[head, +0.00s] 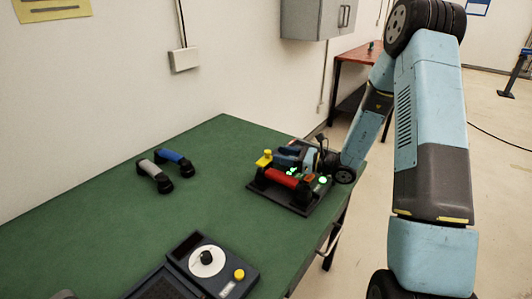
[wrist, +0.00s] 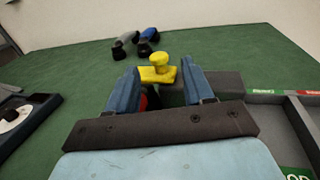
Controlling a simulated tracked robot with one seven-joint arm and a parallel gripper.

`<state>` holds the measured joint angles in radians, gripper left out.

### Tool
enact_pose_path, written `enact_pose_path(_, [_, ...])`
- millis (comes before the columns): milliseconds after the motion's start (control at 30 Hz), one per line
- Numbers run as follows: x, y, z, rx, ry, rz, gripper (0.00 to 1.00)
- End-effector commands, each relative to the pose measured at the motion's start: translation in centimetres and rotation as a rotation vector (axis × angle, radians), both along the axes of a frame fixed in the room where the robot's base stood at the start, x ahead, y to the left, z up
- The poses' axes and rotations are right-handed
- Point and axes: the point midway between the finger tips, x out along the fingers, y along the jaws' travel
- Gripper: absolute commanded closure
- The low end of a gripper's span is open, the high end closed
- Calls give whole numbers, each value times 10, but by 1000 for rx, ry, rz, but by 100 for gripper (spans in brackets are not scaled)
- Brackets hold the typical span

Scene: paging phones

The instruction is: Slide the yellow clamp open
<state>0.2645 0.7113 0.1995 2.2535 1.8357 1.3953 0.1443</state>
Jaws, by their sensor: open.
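The yellow clamp (wrist: 160,70), a flat plate with a round knob on top, shows in the wrist view just beyond and between my fingertips. In the head view the yellow clamp (head: 265,158) sits at the left end of a dark device (head: 292,208) with a red handset (head: 287,179). My gripper (wrist: 160,84) is open, with one blue finger on each side of the clamp's near part; I cannot tell whether either touches it. In the head view my gripper (head: 283,156) hangs over the device. Part of the red handset is hidden behind my gripper in the wrist view.
A grey handset (head: 155,175) and a blue handset (head: 174,162) lie on the green table (head: 90,232) toward the wall. A dark dial unit (head: 212,265) with a yellow button is at the front. Bare table lies between them and the device.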

Motion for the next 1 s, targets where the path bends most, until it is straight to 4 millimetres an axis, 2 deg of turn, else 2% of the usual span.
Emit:
enact_pose_path(100, [8,21,0,0,0,3,48])
enact_pose_path(333, [19,47,0,0,0,2,48])
enact_pose_path(500, [23,55,0,-1,0,1,48])
enact_pose_path(800, [23,57,0,0,0,1,48])
enact_pose_path(1000, [23,57,0,0,0,2,67])
